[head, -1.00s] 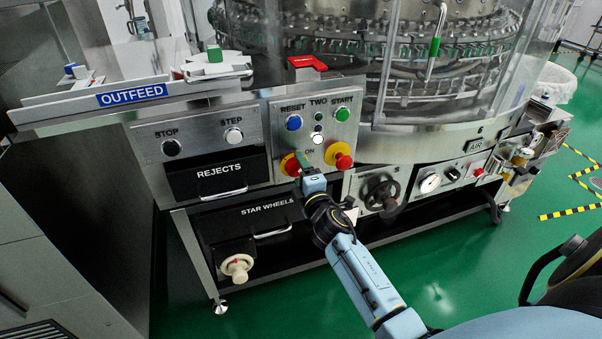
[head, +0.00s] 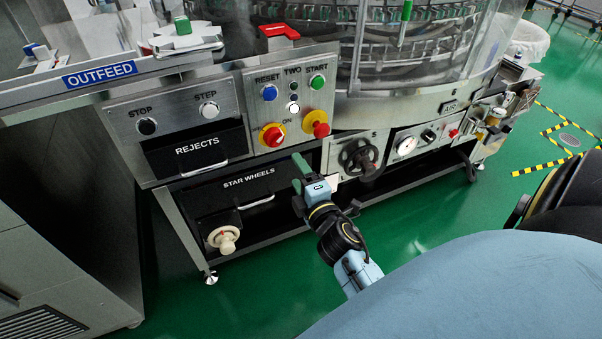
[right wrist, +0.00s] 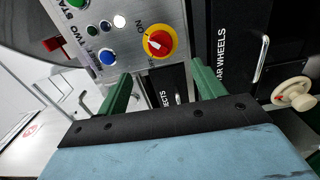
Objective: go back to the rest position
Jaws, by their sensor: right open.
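My right gripper (head: 300,172) is in front of the machine in the head view, just below the control panel and by the right end of the STAR WHEELS drawer (head: 225,193). In the right wrist view its two green fingers (right wrist: 158,90) are spread apart with nothing between them. The red-and-yellow ON switch (head: 272,135) is up and to the left of the gripper, apart from it. It also shows in the right wrist view (right wrist: 159,43), beyond the fingers. My left gripper is not in view.
The panel holds a red emergency button (head: 316,123), a blue RESET button (head: 269,92) and a green START button (head: 318,81). A black handwheel (head: 360,158) sticks out right of the gripper. A cream knob (head: 223,239) is below the drawer. Green floor (head: 440,225) is open at right.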

